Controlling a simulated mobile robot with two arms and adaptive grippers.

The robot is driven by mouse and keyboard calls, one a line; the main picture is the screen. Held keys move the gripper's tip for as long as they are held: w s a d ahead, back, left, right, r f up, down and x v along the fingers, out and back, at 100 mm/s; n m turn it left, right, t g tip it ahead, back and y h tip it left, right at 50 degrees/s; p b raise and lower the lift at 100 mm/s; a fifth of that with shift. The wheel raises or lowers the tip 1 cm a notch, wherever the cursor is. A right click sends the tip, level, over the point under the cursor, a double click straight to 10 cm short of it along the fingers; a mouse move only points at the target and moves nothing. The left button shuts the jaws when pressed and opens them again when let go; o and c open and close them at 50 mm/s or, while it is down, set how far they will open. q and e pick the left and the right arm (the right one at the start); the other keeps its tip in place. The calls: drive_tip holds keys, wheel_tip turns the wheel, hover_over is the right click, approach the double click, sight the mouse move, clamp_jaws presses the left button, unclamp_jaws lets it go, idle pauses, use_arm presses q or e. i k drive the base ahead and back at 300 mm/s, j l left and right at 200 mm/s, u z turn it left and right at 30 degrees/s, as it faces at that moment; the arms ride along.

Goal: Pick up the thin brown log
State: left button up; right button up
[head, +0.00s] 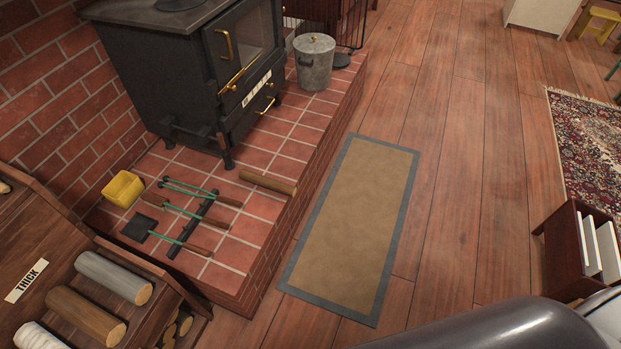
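A thin brown log (268,183) lies on the red-tiled raised hearth (262,207), in front of the black stove and near the hearth's right edge. It is apart from the fire tools to its left. A thicker brown log (86,315) lies in the wooden rack at lower left, below a grey log (114,277) and beside a label reading THICK (27,281). Neither of my grippers is in view.
A black stove (150,75), a lidded metal bucket (314,65), a yellow container (123,189) and fire tools (195,222) stand or lie on the hearth. A tan mat (352,225) lies on the open wood floor. A dark holder (565,253) stands at right.

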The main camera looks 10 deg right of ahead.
sight(250, 177)
drive_tip(key=i+l+u, duration=0.15)
drive_tip(key=u, duration=0.2)
drive_tip(key=i+l+u, duration=0.15)
drive_tip(key=l+u, duration=0.2)
drive_tip(key=i+l+u, duration=0.1)
drive_tip(key=l+u, duration=0.25)
